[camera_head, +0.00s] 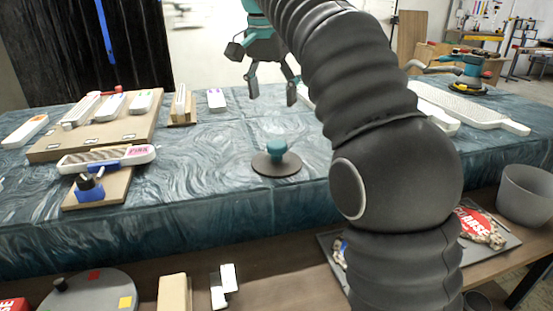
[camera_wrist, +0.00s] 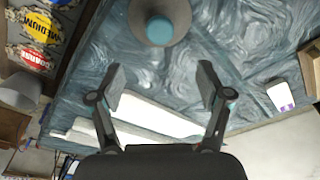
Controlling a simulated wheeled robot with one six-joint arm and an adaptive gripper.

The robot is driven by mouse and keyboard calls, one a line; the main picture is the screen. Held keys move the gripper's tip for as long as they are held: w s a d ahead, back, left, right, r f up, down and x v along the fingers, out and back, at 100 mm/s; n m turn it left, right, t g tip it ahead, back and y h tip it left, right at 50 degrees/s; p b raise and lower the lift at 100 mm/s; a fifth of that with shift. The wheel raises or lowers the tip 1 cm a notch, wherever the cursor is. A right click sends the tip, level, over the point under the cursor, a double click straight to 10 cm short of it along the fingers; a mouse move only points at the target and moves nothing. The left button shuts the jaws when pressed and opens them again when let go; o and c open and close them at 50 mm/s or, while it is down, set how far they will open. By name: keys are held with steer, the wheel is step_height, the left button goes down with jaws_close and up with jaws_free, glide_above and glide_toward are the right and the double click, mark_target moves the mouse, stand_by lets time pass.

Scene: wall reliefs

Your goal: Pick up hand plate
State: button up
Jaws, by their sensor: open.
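The hand plate appears to be the dark round disc (camera_head: 262,166) with a teal knob on top, lying flat on the blue cloth-like table surface in the middle of the head view. In the wrist view the disc (camera_wrist: 176,12) is at the top centre, its teal knob seen from above and the disc cut off by the frame edge. My gripper (camera_head: 272,94) hangs above and behind the disc in the head view. It is open and empty, its fingertips (camera_wrist: 161,72) wide apart and clear of the disc.
White blocks on a wooden rack (camera_head: 95,137) stand at the left. A pink-labelled float (camera_head: 105,157) is in front of it. Long white boards (camera_head: 470,108) lie at the right. A grey bucket (camera_head: 525,195) stands at the right edge. The surface around the disc is clear.

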mark_target(277, 144)
steer(key=f, duration=0.4)
steer(key=w+f+b, duration=0.1)
steer(key=f, duration=0.3)
steer(key=d+f+b, duration=0.1)
steer(key=f, duration=0.4)
steer(key=shift+w, duration=0.3)
steer(key=c, duration=1.3)
